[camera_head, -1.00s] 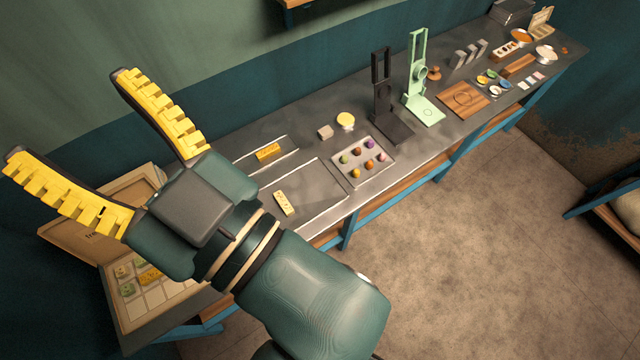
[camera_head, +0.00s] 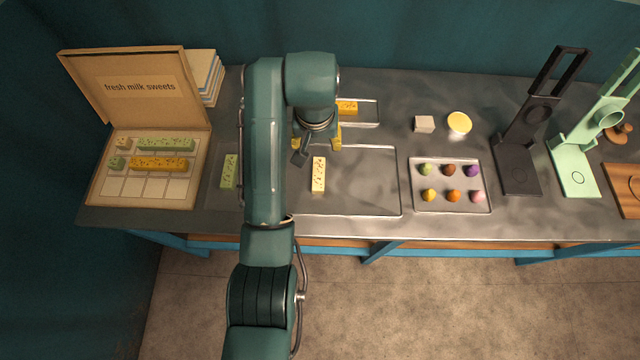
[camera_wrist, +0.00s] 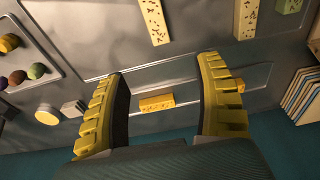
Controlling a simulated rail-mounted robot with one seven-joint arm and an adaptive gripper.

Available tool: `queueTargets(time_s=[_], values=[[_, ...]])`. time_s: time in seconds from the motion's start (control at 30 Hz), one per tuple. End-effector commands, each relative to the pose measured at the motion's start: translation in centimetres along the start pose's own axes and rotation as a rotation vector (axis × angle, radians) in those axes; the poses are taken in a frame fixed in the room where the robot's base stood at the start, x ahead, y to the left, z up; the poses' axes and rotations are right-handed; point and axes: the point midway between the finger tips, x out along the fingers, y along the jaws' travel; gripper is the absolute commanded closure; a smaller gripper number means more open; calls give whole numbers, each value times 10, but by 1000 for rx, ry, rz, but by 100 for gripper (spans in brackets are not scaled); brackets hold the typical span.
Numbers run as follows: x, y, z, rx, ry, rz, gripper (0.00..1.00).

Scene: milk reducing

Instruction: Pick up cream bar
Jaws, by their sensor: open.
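The cream bar (camera_head: 318,175), pale with dark specks, lies on the large flat tray (camera_head: 370,190) in the head view. It also shows at the top of the wrist view (camera_wrist: 154,21), partly cut off by the edge. My gripper (camera_head: 316,141) points down above the table, behind the bar, with its yellow fingers apart. In the wrist view my gripper (camera_wrist: 164,68) is open and empty, and the cream bar lies beyond the fingertips. My arm partly hides the trays in the head view.
An orange bar (camera_head: 347,107) lies in a small back tray. A green bar (camera_head: 228,171) lies left of my arm. An open sweets box (camera_head: 105,190) holds several pieces at far left. A tray of coloured balls (camera_head: 450,197) and a black stand (camera_head: 517,170) are at right.

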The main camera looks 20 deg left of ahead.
Motion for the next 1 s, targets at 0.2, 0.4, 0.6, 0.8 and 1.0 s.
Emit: queueTargets(time_s=[0.2,0.4,0.6,0.8,1.0], values=[[35,-6,11,-10,-59,-1,31],[84,-5,14,-10,-56,-1,31],[117,-4,15,-10,-53,-1,31],[143,0,23,-8,-55,-1,31],[170,2,26,-9,-50,-1,31]])
